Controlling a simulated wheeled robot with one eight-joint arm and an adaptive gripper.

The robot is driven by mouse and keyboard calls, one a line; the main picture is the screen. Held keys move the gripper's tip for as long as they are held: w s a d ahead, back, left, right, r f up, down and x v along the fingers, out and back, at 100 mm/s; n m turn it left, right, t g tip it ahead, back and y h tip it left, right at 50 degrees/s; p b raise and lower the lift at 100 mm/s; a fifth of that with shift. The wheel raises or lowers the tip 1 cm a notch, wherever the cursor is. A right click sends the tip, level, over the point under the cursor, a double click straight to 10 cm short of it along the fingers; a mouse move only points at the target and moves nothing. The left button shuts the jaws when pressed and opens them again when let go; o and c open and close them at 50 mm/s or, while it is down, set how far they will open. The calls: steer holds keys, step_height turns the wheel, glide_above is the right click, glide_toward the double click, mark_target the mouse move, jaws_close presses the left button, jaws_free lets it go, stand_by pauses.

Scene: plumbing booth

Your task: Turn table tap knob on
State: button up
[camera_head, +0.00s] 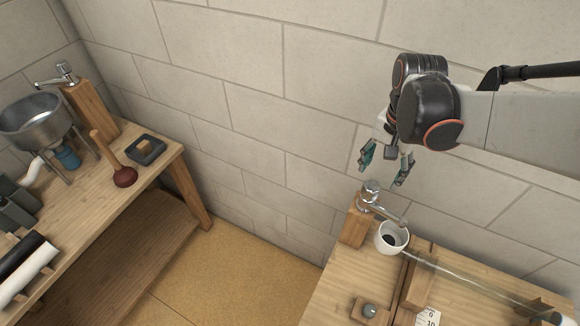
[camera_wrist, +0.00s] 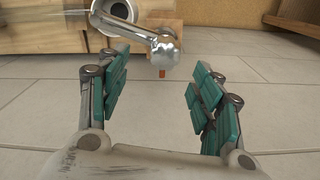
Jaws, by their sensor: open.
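The table tap (camera_head: 373,194) is a chrome tap on a wooden post at the back left of the right-hand table, with its spout reaching right over a white cup. My gripper (camera_head: 385,167) is open and empty, just above the tap, its two teal-padded fingers apart. In the wrist view the tap (camera_wrist: 150,35) shows beyond the fingertips, with a rounded chrome end (camera_wrist: 165,52) between and ahead of them. The open fingers (camera_wrist: 158,82) touch nothing that I can see. I cannot tell the knob's turn position.
The white cup (camera_head: 391,238) stands below the spout. A clear tube (camera_head: 470,274) runs right across the table. A wall stands close behind the tap. The left bench (camera_head: 150,176) holds another tap (camera_head: 62,75), a metal basin (camera_head: 32,118) and a plunger (camera_head: 122,176).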

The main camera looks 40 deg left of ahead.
mark_target(372, 185)
steer(key=f, duration=0.2)
steer(key=f+b, duration=0.1)
steer(key=f, duration=0.2)
steer(key=a+f, duration=0.1)
steer(key=f, duration=0.2)
steer(key=shift+f, duration=0.25)
steer(key=shift+d, duration=0.1)
steer(key=c, duration=1.1)
